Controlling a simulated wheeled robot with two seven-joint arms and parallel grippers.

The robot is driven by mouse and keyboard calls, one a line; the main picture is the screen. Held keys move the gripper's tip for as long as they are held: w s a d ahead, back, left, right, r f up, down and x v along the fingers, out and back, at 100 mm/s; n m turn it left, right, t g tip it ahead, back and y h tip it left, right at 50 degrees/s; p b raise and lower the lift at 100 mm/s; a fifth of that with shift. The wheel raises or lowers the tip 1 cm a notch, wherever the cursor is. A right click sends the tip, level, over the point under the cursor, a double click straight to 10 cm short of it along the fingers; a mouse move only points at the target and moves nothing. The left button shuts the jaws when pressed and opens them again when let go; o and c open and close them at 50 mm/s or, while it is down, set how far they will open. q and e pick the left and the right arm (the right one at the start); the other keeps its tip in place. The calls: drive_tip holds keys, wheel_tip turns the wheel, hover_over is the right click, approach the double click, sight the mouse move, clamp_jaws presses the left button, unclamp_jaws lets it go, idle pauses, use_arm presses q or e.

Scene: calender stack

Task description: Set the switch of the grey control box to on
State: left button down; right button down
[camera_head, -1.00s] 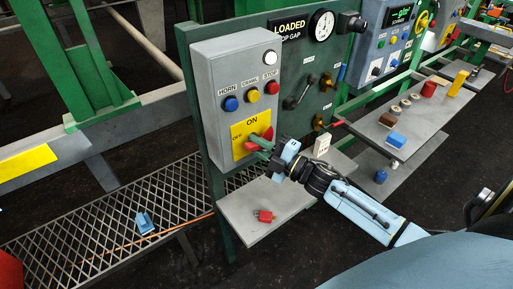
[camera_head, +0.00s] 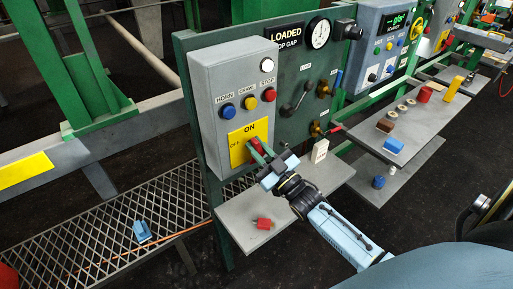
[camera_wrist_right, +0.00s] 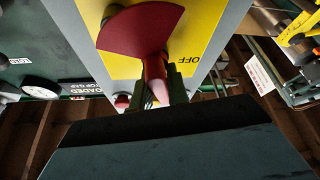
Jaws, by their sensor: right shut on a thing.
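The grey control box (camera_head: 208,98) stands on the green panel, left of centre in the head view. Its yellow plate (camera_head: 236,153) reads ON at the top and OFF at the left. The red switch (camera_head: 256,145) shows just below the word ON, partly covered by my gripper. In the wrist view the red switch (camera_wrist_right: 140,30) has a broad rounded part and a narrow handle. My right gripper (camera_head: 259,152) is shut on that handle; its green fingers (camera_wrist_right: 163,86) lie on both sides of it. My left gripper is out of view.

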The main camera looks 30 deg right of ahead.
drive_tip(key=shift+d+m+h+p, duration=0.15)
drive_tip(key=shift+m+h, duration=0.4)
drive_tip(key=shift+m, duration=0.6)
drive_tip(key=shift+d+m+h+p, duration=0.15)
drive_tip(key=shift+m+h, duration=0.4)
drive_tip(key=shift+m, duration=0.6)
drive_tip(key=shift+a, duration=0.1)
drive_tip(key=c, duration=1.4)
unclamp_jaws()
drive_tip(key=shift+o, duration=0.2)
drive_tip(key=a+b+v, duration=0.1)
drive_tip(key=b+v, duration=0.1)
drive_tip(key=v, duration=1.1)
drive_tip(key=shift+d+f, duration=0.3)
drive_tip(key=shift+d, duration=0.1)
drive_tip(key=shift+s, duration=0.15)
